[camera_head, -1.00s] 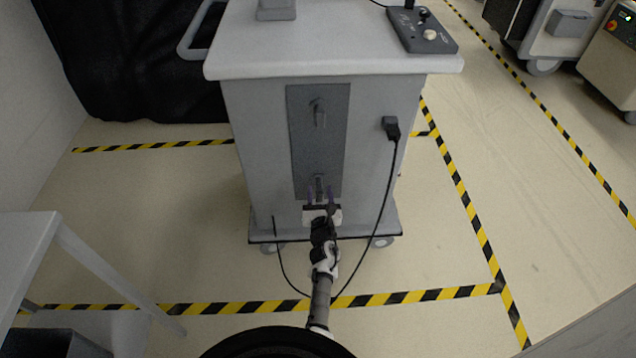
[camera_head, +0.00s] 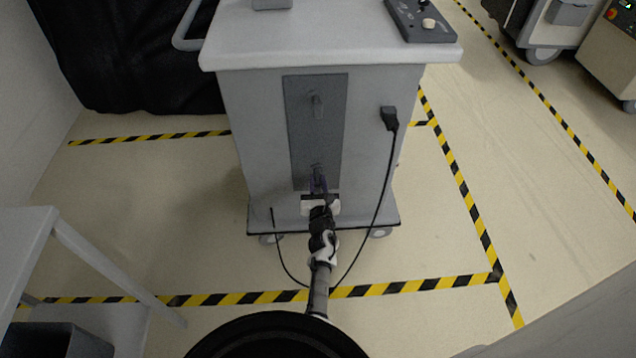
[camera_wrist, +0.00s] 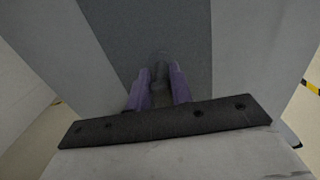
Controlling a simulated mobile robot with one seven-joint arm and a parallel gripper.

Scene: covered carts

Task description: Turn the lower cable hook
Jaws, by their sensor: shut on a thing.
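The lower cable hook (camera_wrist: 161,72) is a small grey piece on the dark grey panel (camera_head: 317,135) of the cart's near face. In the wrist view it sits between the two purple fingers of my gripper (camera_wrist: 160,90), which are shut on it. In the head view my gripper (camera_head: 319,184) is at the panel's lower end and mostly covers the lower hook. The upper cable hook (camera_head: 316,105) stands out from the upper part of the panel, apart from my gripper.
A black plug (camera_head: 389,117) sits in the cart's (camera_head: 235,150) face, and its black cable (camera_head: 379,205) hangs down right of my arm and loops on the floor. A white table (camera_head: 28,240) stands at left. Yellow-black tape (camera_head: 240,297) marks the floor.

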